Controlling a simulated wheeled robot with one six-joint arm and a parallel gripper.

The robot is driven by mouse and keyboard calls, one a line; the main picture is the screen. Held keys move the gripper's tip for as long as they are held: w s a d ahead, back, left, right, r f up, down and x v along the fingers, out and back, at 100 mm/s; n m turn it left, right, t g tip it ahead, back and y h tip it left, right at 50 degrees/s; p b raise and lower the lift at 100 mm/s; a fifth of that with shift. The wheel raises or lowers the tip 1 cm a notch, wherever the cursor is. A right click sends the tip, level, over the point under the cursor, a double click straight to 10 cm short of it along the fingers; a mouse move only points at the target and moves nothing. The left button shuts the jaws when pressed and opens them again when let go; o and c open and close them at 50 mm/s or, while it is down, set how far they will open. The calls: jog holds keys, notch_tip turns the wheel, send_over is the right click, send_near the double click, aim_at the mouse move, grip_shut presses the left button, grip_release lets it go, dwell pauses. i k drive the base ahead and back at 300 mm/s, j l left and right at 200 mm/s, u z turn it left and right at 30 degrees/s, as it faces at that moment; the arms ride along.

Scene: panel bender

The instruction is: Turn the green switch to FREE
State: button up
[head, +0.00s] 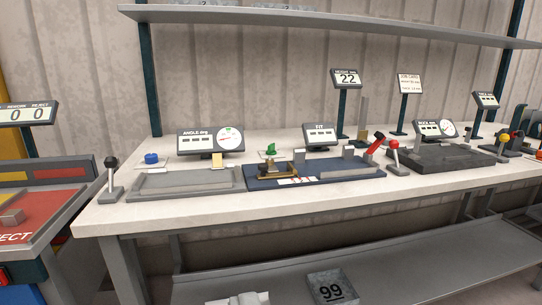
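A small green switch (271,149) stands on the dark blue fixture (335,171) in the middle of the bench, at the left part of that fixture. It is upright, behind a brass-coloured block. Its labels are too small to read, so I cannot tell which position it points to. My gripper does not show in this view.
A white bench (140,212) runs across the view. A blue knob (151,158) and a grey tray (185,182) lie left of the fixture. A black-knobbed lever (111,175) stands at the left end. A red-knobbed lever (394,155) stands to the right. A shelf (330,24) hangs above.

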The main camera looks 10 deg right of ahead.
aim_at(271, 147)
jog(key=i+l, duration=0.4)
jog(key=l, duration=0.15)
jog(key=i+l, duration=0.4)
jog(key=l, duration=0.1)
